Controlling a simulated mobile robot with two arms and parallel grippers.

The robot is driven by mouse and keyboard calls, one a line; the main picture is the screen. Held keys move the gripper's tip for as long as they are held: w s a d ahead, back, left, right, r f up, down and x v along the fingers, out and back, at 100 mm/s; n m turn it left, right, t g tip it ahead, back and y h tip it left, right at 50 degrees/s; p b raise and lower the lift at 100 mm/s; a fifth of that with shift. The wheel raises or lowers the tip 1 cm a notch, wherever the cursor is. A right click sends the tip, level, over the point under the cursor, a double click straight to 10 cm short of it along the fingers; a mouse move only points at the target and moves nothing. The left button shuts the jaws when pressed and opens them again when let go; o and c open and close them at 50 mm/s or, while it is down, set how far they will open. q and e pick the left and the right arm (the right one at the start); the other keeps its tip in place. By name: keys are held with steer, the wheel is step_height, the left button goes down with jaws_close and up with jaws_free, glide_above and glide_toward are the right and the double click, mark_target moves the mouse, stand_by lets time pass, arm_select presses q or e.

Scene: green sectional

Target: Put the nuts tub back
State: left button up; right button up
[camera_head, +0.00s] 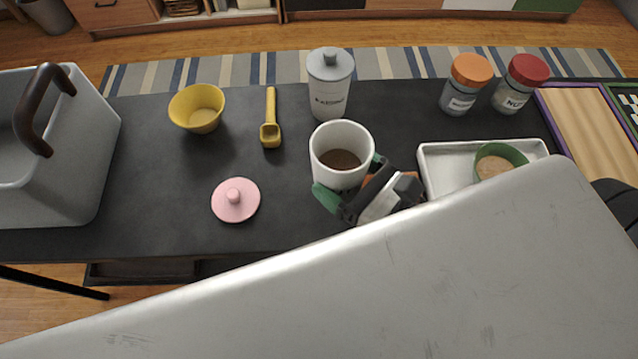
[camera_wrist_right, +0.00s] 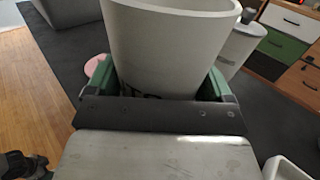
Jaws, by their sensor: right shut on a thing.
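A white open tub (camera_head: 341,143) with brown contents low inside stands upright between the green fingers of my right gripper (camera_head: 350,182). In the right wrist view the same tub (camera_wrist_right: 172,45) fills the space between the fingers of the gripper (camera_wrist_right: 160,88), which is shut on it. Its dark lettering is mostly hidden, so I cannot read it. I cannot tell whether its base touches the dark table (camera_head: 160,210). A round pink lid (camera_head: 235,200) lies on the table to the left of the tub. My left gripper is not in view.
A grey-lidded white tub (camera_head: 330,90) stands behind. A yellow cup (camera_head: 197,108), yellow scoop (camera_head: 270,125) and grey handled bin (camera_head: 60,190) are left. A metal tray (camera_head: 445,165) with a green bowl (camera_head: 500,158), an orange-lidded jar (camera_head: 466,85) and a red-lidded jar (camera_head: 520,85) are right.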

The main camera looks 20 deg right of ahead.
mark_target(339, 169)
steer(key=w+a+f, duration=0.2)
steer(key=w, duration=0.1)
steer(key=shift+w+a+f, duration=0.15)
steer(key=shift+a, duration=0.2)
steer(key=shift+a+f, duration=0.1)
steer(key=shift+f, duration=0.1)
step_height(339, 169, down, 4)
steer(key=shift+r+b, duration=0.15)
steer(key=shift+b, duration=0.85)
steer(key=shift+f, duration=0.2)
